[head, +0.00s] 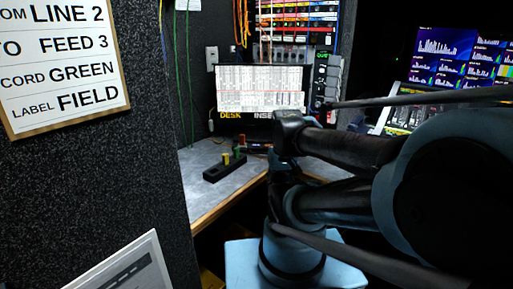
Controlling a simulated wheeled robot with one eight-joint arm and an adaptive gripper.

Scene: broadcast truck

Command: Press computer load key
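I cannot pick out a key marked computer load in the head view. A lit monitor (261,88) at the back of the desk shows rows of small text. Right of the monitor stands a narrow unit (324,78) with a small green display and grey keys, too small to read. My arm fills the right half and covers part of the desk. I cannot see my gripper's fingers.
A dark speckled wall with a sign (62,62) stands close on the left. The grey desk (207,157) holds a black block with coloured pegs (225,167). Cables and a rack (297,22) are behind. A screen (455,55) and a tilted panel (405,120) are right.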

